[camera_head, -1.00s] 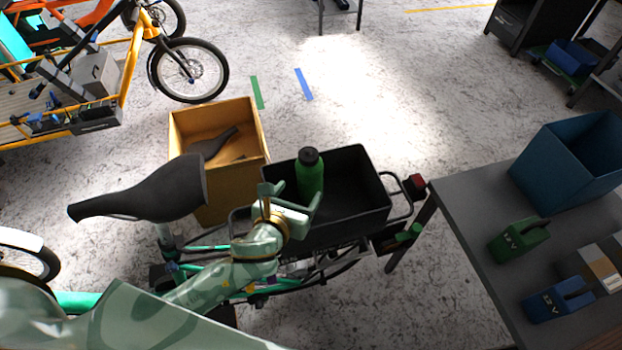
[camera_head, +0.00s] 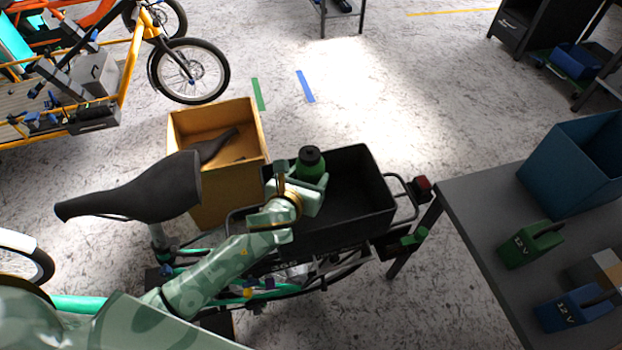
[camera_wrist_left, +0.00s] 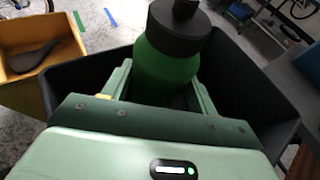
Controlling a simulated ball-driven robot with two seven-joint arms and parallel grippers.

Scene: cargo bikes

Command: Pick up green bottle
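The green bottle (camera_head: 311,164) with a black cap stands upright in the black crate (camera_head: 378,219) on the cargo bike. My left gripper (camera_head: 297,174) is at the bottle, with one finger on each side of it. In the left wrist view the bottle (camera_wrist_left: 166,62) stands between the two spread fingers of my left gripper (camera_wrist_left: 163,78). The fingers look open, and I cannot tell whether either one touches the bottle. The lower part of the bottle is hidden by the gripper. My right gripper is not in view.
A wooden box (camera_head: 228,187) holding a dark saddle is left of the crate, with the bike's black saddle (camera_head: 140,190) nearer. A grey table (camera_head: 478,215) at right holds a blue bin (camera_head: 570,165) and green and blue battery packs. Open floor lies behind.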

